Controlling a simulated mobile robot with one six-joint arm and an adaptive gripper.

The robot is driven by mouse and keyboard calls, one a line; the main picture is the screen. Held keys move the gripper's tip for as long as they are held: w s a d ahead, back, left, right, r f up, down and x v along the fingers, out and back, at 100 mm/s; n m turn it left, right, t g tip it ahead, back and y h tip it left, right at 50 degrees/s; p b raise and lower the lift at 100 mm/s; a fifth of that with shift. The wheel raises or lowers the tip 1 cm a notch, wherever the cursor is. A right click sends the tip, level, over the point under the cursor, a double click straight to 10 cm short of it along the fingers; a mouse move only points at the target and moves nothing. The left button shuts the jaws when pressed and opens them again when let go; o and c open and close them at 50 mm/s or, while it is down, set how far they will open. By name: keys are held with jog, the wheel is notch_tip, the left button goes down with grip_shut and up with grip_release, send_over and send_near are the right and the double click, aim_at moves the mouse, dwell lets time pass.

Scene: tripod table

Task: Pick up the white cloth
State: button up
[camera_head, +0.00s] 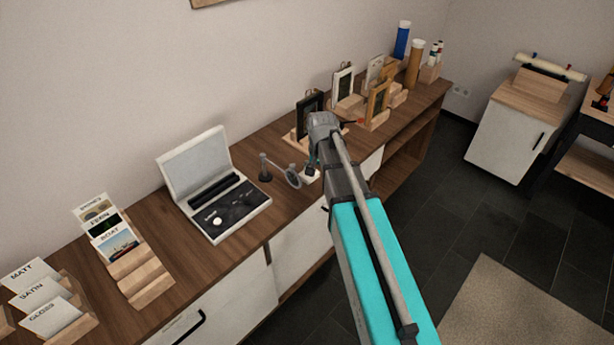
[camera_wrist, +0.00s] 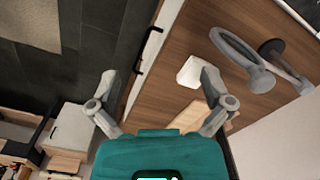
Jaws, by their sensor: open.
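The white cloth (camera_wrist: 190,72) is a small folded white pad lying flat on the brown wooden cabinet top in the wrist view. In the head view the cloth (camera_head: 311,177) shows only in part, beside my gripper and arm. My gripper (camera_wrist: 160,76) is open and empty above the cabinet's front edge. In the head view my arm hides most of the gripper.
A grey ring-shaped stand (camera_wrist: 242,60) is close to the cloth. An open case (camera_head: 238,207) stands to the left, with card racks (camera_head: 136,272) further left. Framed pictures (camera_head: 309,113) on wooden stands are behind the arm. A pale wooden piece (camera_wrist: 188,118) lies near the right finger.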

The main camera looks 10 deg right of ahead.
jog(key=w+m, duration=0.5)
jog(key=w, duration=0.9)
jog(key=shift+d+f, duration=0.1)
jog(key=shift+f, duration=0.05)
notch_tip(320, 180, down, 8)
jog(key=b, duration=0.8)
jog(key=shift+f+b, duration=0.15)
jog(key=shift+b, duration=0.2)
jog(key=shift+f, duration=0.15)
jog(key=f+b, duration=0.3)
jog(key=shift+w+a, duration=0.1)
jog(key=shift+a, duration=0.2)
jog(key=shift+f+b, duration=0.95)
jog(key=shift+b, duration=0.15)
